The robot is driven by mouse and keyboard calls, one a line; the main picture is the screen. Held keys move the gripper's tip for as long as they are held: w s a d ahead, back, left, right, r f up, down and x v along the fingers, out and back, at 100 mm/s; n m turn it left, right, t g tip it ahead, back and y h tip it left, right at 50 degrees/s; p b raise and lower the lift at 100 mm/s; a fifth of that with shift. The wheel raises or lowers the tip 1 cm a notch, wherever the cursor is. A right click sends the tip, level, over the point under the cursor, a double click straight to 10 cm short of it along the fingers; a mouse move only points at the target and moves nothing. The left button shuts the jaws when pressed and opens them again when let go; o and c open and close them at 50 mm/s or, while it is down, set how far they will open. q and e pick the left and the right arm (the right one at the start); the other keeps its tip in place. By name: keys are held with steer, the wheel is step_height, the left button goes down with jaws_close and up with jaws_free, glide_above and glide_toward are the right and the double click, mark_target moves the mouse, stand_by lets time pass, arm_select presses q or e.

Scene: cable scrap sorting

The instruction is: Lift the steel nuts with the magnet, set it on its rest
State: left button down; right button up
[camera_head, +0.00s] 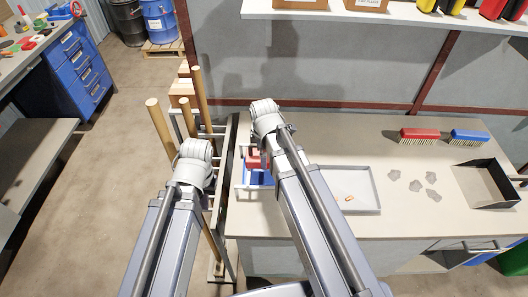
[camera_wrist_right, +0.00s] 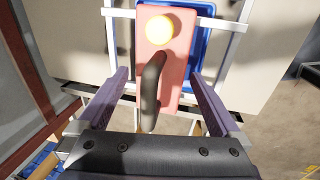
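The magnet is a red block (camera_wrist_right: 178,57) with a black handle (camera_wrist_right: 152,88) and a round yellow knob (camera_wrist_right: 159,30). It sits on a metal frame (camera_wrist_right: 235,26) over a blue tray (camera_wrist_right: 206,8); in the head view the red block (camera_head: 254,160) is partly hidden by my right arm. My right gripper (camera_wrist_right: 163,80) is open, its fingers on either side of the handle and apart from it. The left arm's end (camera_head: 195,152) is left of the bench; its fingers cannot be made out. No steel nuts are clearly identifiable.
A shallow grey tray (camera_head: 378,207) holds a small orange piece (camera_head: 349,198). Several flat grey pieces (camera_head: 414,185) lie right of it, near a dark open box (camera_head: 503,171). Red (camera_head: 419,134) and blue (camera_head: 468,135) brushes lie behind. A rack with wooden poles (camera_head: 160,125) stands left.

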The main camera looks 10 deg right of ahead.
steer(key=r+p, duration=0.2)
steer(key=s+r+p, duration=0.1)
steer(key=r+p, duration=0.4)
steer(key=shift+s+a+r+p, duration=0.2)
steer(key=shift+r+p, duration=0.15)
steer(key=shift+r, duration=0.05)
steer(key=shift+f, duration=0.1)
steer(key=shift+s+a, duration=0.25)
steer(key=s+a+f+m+g+b, duration=0.1)
steer(key=s+a+m+g, duration=0.1)
steer(key=s+a+m, duration=0.6)
steer(key=s+m, duration=0.3)
steer(key=s, duration=0.1)
steer(key=shift+a+f+h+b, duration=0.3)
steer(key=shift+a+f, duration=0.05)
steer(key=shift+a, duration=0.05)
